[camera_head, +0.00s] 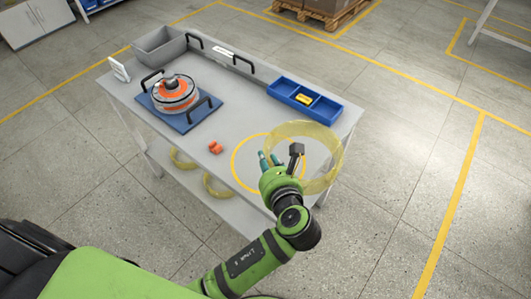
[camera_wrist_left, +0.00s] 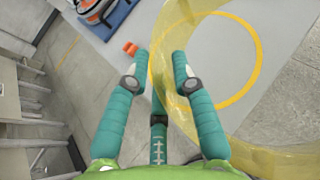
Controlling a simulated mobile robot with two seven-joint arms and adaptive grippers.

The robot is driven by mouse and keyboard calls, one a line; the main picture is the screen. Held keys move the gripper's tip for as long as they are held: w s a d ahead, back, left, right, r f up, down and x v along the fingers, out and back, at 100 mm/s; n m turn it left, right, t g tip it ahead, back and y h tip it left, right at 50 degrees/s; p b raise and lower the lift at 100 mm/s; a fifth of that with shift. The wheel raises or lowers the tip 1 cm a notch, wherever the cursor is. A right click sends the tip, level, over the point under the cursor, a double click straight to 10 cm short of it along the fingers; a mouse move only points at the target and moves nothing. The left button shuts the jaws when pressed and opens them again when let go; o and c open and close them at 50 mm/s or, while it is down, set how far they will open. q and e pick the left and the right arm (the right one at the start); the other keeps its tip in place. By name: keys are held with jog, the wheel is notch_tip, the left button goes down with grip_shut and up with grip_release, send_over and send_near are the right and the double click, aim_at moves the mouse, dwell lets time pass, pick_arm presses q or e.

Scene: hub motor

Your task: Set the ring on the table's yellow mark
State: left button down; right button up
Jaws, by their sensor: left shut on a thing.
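The ring (camera_head: 332,163) is a wide, translucent yellow band. My left gripper (camera_head: 279,158) is shut on its wall at the near left side, and the wall passes between the fingers in the left wrist view (camera_wrist_left: 162,65). The ring appears held above the table's right end, though its exact height is hard to tell. The yellow mark (camera_head: 234,158) is a thin circle painted on the grey table top (camera_head: 222,118). It shows left of the ring and partly behind the gripper and ring. My right gripper is not in view.
An orange and grey motor (camera_head: 175,95) sits on a blue plate with black handles. Small orange parts (camera_head: 215,147) lie left of the mark. A blue tray (camera_head: 320,105) stands behind the ring. A grey bin (camera_head: 160,47) is at the far left. More yellow rings (camera_head: 216,187) lie on the lower shelf.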

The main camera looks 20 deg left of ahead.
pick_arm(q)
jog(key=w+a+f, duration=0.1)
jog(key=a+f, duration=0.1)
jog(key=a, duration=0.1)
jog(key=w+a+f, duration=0.2)
jog(key=a, duration=0.2)
jog(key=w+a+f+p, duration=0.1)
jog(key=a+f, duration=0.1)
jog(key=a, duration=0.1)
jog(key=shift+w+a+f, duration=0.15)
jog(key=shift+w, duration=0.15)
jog(key=shift+a+f, duration=0.15)
jog(key=shift+f, duration=0.1)
notch_tip(320, 180, down, 4)
jog(key=shift+w+r, duration=0.1)
jog(key=shift+r, duration=0.05)
jog(key=c, duration=1.1)
grip_release()
jog(key=shift+o, duration=0.2)
